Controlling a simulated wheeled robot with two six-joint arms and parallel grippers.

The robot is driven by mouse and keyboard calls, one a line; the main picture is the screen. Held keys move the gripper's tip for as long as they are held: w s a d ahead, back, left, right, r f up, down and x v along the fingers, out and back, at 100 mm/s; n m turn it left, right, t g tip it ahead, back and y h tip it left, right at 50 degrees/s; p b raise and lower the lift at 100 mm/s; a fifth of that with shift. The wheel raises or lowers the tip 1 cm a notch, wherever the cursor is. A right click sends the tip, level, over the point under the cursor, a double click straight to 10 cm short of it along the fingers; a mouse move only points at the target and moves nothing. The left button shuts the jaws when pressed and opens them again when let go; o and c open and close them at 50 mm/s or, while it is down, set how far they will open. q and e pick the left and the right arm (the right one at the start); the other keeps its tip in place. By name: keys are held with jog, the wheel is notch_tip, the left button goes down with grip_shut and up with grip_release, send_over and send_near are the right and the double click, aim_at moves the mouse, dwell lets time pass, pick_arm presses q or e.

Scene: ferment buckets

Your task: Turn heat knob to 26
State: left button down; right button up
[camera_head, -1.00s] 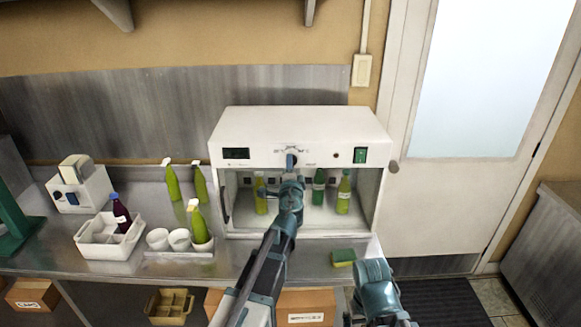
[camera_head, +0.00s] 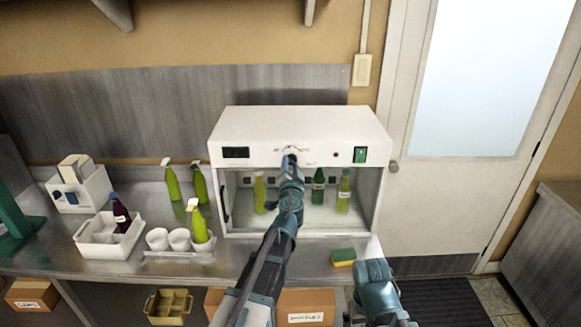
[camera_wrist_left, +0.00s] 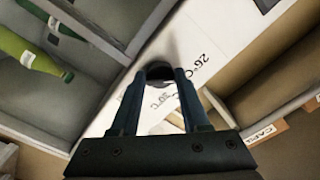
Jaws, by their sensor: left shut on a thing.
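The heat knob (camera_wrist_left: 160,72) is a small dark round knob on the front panel of the white incubator (camera_head: 300,124). In the left wrist view, printed marks "26°C" and "30°C" show beside it. My left gripper (camera_head: 291,160) is at the knob, its two fingers (camera_wrist_left: 161,88) closed around it from either side. The gripper hides most of the knob in the head view, and the knob's pointer cannot be made out. My right gripper is not clearly seen; part of my right arm shows at the lower right of the head view.
Several bottles stand inside the open incubator, such as a green one (camera_head: 318,188). On the counter to the left are green spray bottles (camera_head: 172,182), white cups (camera_head: 157,239) and a white tray (camera_head: 100,250) with a dark bottle. A sponge (camera_head: 343,257) lies near the front edge.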

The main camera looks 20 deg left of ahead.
dwell(0.5)
pick_arm(q)
jog(key=shift+c, duration=1.9)
grip_release()
jog(key=shift+s, duration=0.1)
